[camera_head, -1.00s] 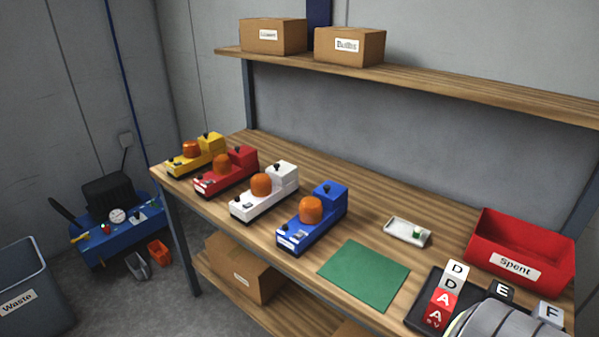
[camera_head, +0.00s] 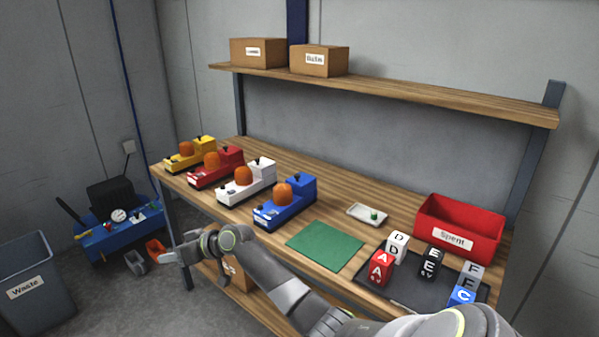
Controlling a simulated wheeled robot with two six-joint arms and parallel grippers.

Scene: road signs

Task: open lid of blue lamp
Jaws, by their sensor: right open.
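The blue lamp (camera_head: 278,215) stands on the workbench, rightmost in a row of lamps. The block looks closed. My right gripper (camera_head: 168,258) is open and empty, off the bench's front edge, to the left of and lower than the blue lamp. My right arm crosses the lower part of the view. My left gripper is not in view.
White (camera_head: 246,184), red (camera_head: 215,170) and yellow (camera_head: 190,155) lamps stand left of the blue one. A green mat (camera_head: 325,245), a small white tray (camera_head: 367,213), a red Spent bin (camera_head: 460,228) and lettered cubes on a dark tray (camera_head: 410,290) are to the right. A shelf (camera_head: 400,95) hangs behind.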

